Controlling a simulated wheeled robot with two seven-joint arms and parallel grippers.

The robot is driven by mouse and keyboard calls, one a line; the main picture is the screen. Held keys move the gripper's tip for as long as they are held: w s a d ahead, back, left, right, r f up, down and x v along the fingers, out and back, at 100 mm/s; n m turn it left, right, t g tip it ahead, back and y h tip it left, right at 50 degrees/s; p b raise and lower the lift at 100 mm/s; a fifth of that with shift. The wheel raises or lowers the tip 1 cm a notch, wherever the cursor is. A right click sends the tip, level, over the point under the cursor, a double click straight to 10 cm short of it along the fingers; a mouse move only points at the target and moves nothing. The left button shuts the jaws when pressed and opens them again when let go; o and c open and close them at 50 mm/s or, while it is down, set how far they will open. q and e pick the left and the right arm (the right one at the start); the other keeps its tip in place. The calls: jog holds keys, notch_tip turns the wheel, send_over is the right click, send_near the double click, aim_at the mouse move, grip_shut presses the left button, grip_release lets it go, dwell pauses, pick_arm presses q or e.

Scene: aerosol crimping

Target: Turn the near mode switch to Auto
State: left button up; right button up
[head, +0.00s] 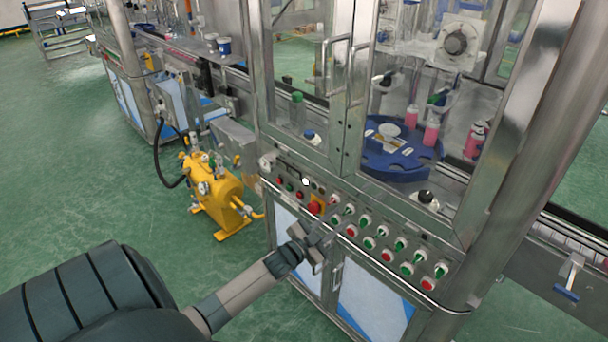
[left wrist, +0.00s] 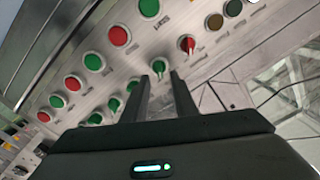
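The control panel (head: 350,228) carries rows of rotary switches and push buttons on the machine's front. My left gripper (head: 322,244) is in front of it, fingers pointing at the panel. In the left wrist view, its two fingertips (left wrist: 160,78) are apart, with a green-handled rotary switch (left wrist: 159,67) showing just beyond and between them. I cannot tell whether they touch it. A red-handled rotary switch (left wrist: 187,44) sits up and right of it, and more green-handled switches (left wrist: 131,85) run down to the left. The labels are too small to read, so which is the mode switch is unclear. My right gripper is not in view.
A red emergency button on a yellow plate (head: 315,207) sits at the panel's left part. Red and green push buttons (left wrist: 119,36) line the panel beside the switches. A yellow pump unit (head: 214,190) stands on the floor left of the machine. The green floor in front is clear.

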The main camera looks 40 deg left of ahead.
pick_arm(q)
jog(key=s+b, duration=0.3)
jog(key=s, duration=1.1)
jog(key=shift+s+a, duration=0.15)
jog(key=shift+a, duration=0.05)
jog(key=s+d+f+n+g+y, duration=0.1)
jog(key=s+f+g, duration=0.25)
jog(key=f, duration=0.75)
jog(key=s+d+f+n+g, duration=0.15)
jog(key=s+f, duration=0.25)
jog(key=f, duration=0.8)
jog(key=s+d+f+n+g+y, duration=0.1)
jog(key=s+f+g, duration=0.25)
jog(key=f, duration=0.75)
jog(key=s+d+f+g, duration=0.2)
jog(key=s+d+f, duration=0.3)
jog(key=s, duration=0.5)
jog(key=s+d+f+g+h, duration=0.1)
jog(key=s+d+f+g, duration=0.2)
jog(key=s+f, duration=0.6)
jog(key=s+d+f+g, duration=0.3)
jog(key=s+d+f, duration=0.4)
jog(key=s, duration=0.6)
jog(key=shift+d+f+n+b, duration=0.15)
jog(key=shift+f+n+b, duration=0.2)
jog(key=shift+f, duration=0.15)
jog(key=shift+g, duration=0.25)
